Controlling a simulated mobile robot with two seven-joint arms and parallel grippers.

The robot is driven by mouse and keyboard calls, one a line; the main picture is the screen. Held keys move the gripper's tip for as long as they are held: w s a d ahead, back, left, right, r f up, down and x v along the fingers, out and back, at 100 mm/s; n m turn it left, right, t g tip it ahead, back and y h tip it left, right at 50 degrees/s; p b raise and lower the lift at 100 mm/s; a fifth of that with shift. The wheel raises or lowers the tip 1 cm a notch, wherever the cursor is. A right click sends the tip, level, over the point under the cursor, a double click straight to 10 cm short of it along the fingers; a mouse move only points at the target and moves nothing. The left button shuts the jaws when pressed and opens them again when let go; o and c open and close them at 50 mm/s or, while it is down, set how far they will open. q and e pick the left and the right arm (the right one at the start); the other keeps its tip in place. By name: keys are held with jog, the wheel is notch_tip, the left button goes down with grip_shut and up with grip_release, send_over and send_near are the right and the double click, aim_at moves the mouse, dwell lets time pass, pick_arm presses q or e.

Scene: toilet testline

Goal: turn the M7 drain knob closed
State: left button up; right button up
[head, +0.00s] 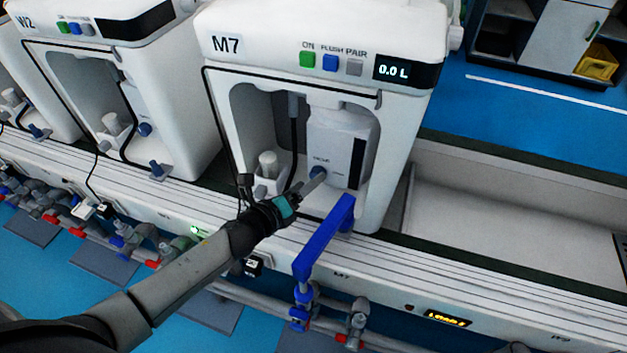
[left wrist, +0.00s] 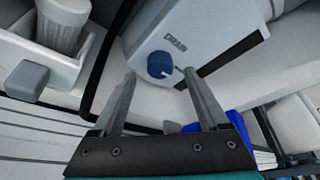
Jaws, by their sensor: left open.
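The M7 station (head: 320,80) is a white housing with an open bay in the middle of the head view. Its blue drain knob (head: 318,172) is on the front of the white tank (head: 335,135) inside the bay. In the left wrist view the round knob (left wrist: 160,65) has a pale pointer mark on its lower right edge, below the word DRAIN. My left gripper (head: 308,183) is open in front of the knob. In the wrist view its fingers (left wrist: 158,78) stand on either side of the knob; whether they touch it I cannot tell. My right gripper is not in view.
A grey-white cup (head: 268,165) stands left in the bay. Dark hoses hang inside. Pipes and valves (head: 300,310) run below the rail. The bench (head: 500,200) at right is clear.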

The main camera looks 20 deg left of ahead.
aim_at(318, 173)
pick_arm(q)
jog(key=shift+b+x, duration=0.35)
jog(key=shift+x, duration=1.3)
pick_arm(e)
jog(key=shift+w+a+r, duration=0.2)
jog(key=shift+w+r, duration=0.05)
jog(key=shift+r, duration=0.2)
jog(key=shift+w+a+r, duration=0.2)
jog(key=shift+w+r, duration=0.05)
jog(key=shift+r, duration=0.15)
pick_arm(q)
grip_shut()
